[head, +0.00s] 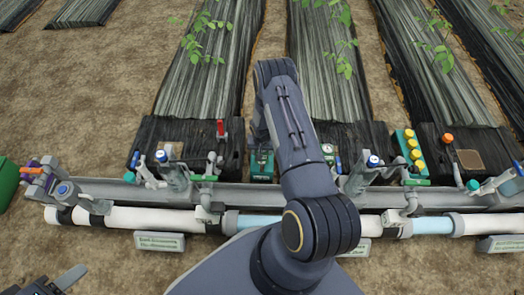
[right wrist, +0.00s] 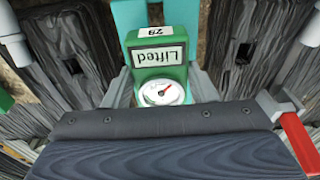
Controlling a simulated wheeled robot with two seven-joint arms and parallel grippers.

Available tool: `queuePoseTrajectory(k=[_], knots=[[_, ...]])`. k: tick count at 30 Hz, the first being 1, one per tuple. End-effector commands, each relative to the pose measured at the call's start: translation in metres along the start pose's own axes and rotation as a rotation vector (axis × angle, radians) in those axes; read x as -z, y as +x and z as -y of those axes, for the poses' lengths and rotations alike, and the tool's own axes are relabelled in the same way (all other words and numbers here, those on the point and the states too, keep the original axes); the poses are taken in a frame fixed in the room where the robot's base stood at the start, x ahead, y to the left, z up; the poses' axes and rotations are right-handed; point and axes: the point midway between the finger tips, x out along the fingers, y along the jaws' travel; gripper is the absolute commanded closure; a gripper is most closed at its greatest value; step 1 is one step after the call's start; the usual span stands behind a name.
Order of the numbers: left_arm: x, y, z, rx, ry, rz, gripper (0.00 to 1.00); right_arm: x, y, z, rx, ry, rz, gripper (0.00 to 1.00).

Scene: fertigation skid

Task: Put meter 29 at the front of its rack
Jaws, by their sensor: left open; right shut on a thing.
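Meter 29 is a green block (right wrist: 140,42) with a white label reading "29" and "Lifted", upside down in the right wrist view, and a round white dial with a red needle. My right gripper (right wrist: 160,84) is shut on it, with a grey finger at each side. A teal strip, apparently the rack (right wrist: 142,12), shows beyond the meter. In the head view my right arm covers most of this spot; a green and teal piece (head: 262,166) shows beside it. My left gripper (head: 46,284) is open and empty at the lower left, partly out of frame.
A red valve handle (head: 221,129) stands left of my right arm; it also shows close in the right wrist view (right wrist: 298,143). White and blue pipes (head: 130,217) run along the front. A green box (head: 7,180) is far left.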

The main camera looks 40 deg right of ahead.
Motion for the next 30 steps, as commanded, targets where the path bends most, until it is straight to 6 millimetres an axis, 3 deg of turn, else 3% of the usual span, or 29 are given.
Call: queuePoseTrajectory(k=[19, 20, 21, 25, 30], knots=[[-0.009, 0.017, 0.008, 0.000, 0.000, 0.000, 0.51, -0.002, 0.021, 0.000, 0.000, 0.000, 0.000, 0.73], [-0.009, 0.017, 0.008, 0.000, 0.000, 0.000, 0.51, -0.002, 0.021, 0.000, 0.000, 0.000, -0.001, 0.47], [-0.008, 0.016, 0.007, 0.000, 0.000, 0.000, 0.51, -0.002, 0.019, 0.000, 0.000, 0.000, 0.000, 0.41], [-0.008, 0.016, 0.007, 0.000, 0.000, 0.000, 0.51, -0.002, 0.019, 0.000, 0.000, 0.000, 0.000, 0.24], [-0.008, 0.016, 0.007, 0.000, 0.000, 0.000, 0.51, -0.002, 0.019, 0.000, 0.000, 0.000, 0.000, 0.22]])
